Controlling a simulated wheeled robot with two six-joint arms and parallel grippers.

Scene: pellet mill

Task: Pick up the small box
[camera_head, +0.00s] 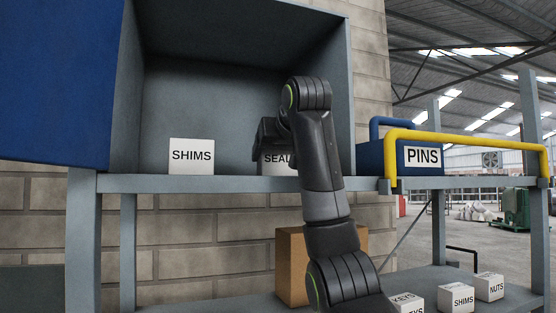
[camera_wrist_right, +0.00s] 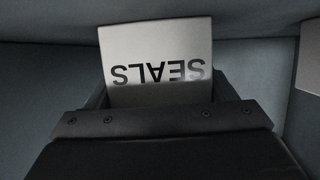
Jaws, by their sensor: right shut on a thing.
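A small white box marked SEALS (camera_head: 277,163) is in the grey open cabinet (camera_head: 210,100), right of the middle. My right gripper (camera_head: 270,140) reaches into the cabinet and is shut on this box, partly hiding it in the head view. In the right wrist view the SEALS box (camera_wrist_right: 158,55) stands out beyond the gripper (camera_wrist_right: 158,100), its lettering upside down. Another small white box, marked SHIMS (camera_head: 192,156), stands on the cabinet floor to the left. I cannot tell whether the SEALS box touches the floor. My left gripper is not in view.
A blue PINS box (camera_head: 400,158) stands right of the cabinet, behind a yellow rail (camera_head: 465,140). A brown carton (camera_head: 291,265) and several small white boxes, one marked NUTS (camera_head: 489,287), are on the lower shelf. A blue panel (camera_head: 60,80) borders the cabinet's left.

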